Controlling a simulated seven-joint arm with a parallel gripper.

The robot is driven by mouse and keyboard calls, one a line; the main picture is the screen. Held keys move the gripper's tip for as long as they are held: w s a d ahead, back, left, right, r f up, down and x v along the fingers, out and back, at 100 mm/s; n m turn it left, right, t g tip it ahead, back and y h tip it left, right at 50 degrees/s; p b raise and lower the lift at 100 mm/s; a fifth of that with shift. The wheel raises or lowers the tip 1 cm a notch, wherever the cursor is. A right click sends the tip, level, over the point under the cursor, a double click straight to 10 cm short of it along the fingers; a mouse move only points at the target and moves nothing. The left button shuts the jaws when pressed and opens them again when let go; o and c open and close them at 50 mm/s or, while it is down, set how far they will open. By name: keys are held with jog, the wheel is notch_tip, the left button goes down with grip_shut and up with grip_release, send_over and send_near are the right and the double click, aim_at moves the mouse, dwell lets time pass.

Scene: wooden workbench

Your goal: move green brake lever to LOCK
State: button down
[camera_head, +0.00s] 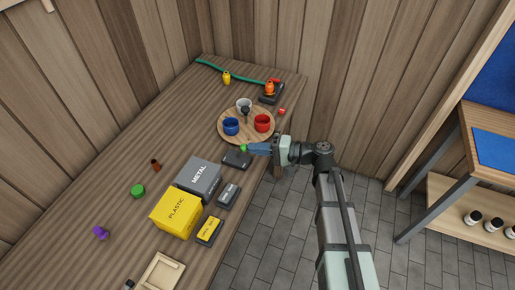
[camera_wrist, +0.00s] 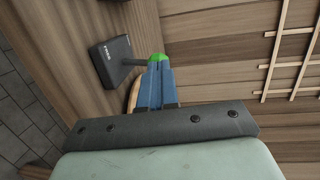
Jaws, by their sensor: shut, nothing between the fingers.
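The green brake lever's knob (camera_head: 243,148) shows at the tip of my gripper in the head view. The lever rises from a dark base box (camera_head: 237,160) near the bench's front edge. In the wrist view the green knob (camera_wrist: 157,57) sits just beyond my blue fingertips, with a dark rod running left to the base (camera_wrist: 113,62). My gripper (camera_head: 250,149) is shut with nothing between its fingers; its fingers (camera_wrist: 155,72) lie at or against the knob, and I cannot tell whether they touch. The label on the base is too small to read, so the lever's setting is unclear.
A round wooden board (camera_head: 232,113) with a blue mug (camera_head: 231,126), a red mug (camera_head: 262,123) and a white mug (camera_head: 243,104) stands just behind. A grey METAL box (camera_head: 198,180) and yellow PLASTIC box (camera_head: 176,214) are to the left.

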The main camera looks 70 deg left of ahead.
jog(key=shift+s+a+r, duration=0.1)
jog(key=shift+s+r, duration=0.05)
jog(key=shift+r, duration=0.1)
jog(key=s+a+t+h, duration=0.1)
jog(key=s+a+r+t+h, duration=0.1)
jog(key=t, duration=0.1)
jog(key=s+a+r+t+h, duration=0.1)
jog(key=t+h, duration=0.1)
jog(key=shift+a+r+m, duration=0.2)
jog(key=shift+m, duration=0.2)
jog(key=shift+d+f, duration=0.1)
jog(key=shift+d, duration=0.05)
jog(key=shift+r, duration=0.85)
jog(key=w+d+r, duration=0.3)
jog(key=w+r, duration=0.3)
jog(key=r, duration=0.5)
jog(key=shift+w+d+r, duration=0.3)
jog(key=shift+w+d, duration=0.1)
